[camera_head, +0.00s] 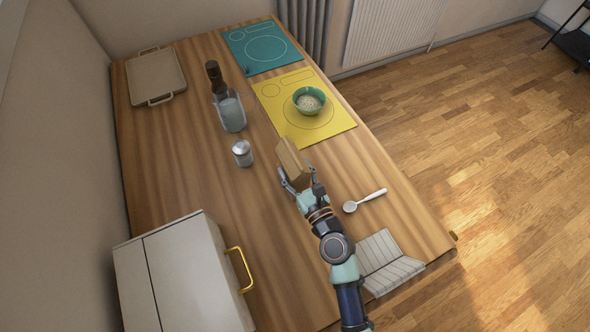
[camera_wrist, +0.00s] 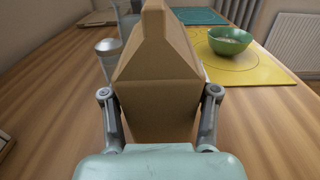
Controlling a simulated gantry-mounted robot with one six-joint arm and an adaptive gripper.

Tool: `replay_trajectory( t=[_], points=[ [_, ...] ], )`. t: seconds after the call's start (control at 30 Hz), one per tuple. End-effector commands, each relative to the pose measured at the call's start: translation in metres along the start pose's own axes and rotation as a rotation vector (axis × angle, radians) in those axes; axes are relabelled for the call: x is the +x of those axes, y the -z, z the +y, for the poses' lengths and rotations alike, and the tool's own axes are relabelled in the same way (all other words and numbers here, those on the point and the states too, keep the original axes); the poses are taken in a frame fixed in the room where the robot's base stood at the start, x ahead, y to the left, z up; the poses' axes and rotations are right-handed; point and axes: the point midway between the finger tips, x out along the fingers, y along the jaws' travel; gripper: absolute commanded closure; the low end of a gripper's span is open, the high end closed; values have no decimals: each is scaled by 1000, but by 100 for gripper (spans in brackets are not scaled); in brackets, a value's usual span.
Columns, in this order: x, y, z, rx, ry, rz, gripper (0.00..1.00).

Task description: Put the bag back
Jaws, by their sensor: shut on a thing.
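The bag (camera_head: 292,160) is a brown paper carton-like packet with a folded, peaked top. My gripper (camera_head: 296,184) is shut on it, with one finger on each side, just in front of the yellow mat. In the wrist view the bag (camera_wrist: 158,75) fills the middle, upright between the two fingers of my gripper (camera_wrist: 160,115). I cannot tell whether its base touches the table.
A green bowl (camera_head: 309,99) stands on the yellow mat (camera_head: 335,121). A jar (camera_head: 242,153) and a glass pitcher (camera_head: 231,112) stand to the left. A white cabinet (camera_head: 190,275) with a yellow handle stands front left.

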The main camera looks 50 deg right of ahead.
Motion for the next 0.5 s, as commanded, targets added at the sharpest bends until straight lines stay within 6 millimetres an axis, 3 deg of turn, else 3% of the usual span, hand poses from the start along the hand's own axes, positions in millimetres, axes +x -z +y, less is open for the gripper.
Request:
replay_trajectory(
  t=[0.03,0.2,0.5],
  points=[
    [0,2,0,0,0,0,39],
    [0,1,0,0,0,0,15],
    [0,-2,0,1,0,0,15]
  ],
)
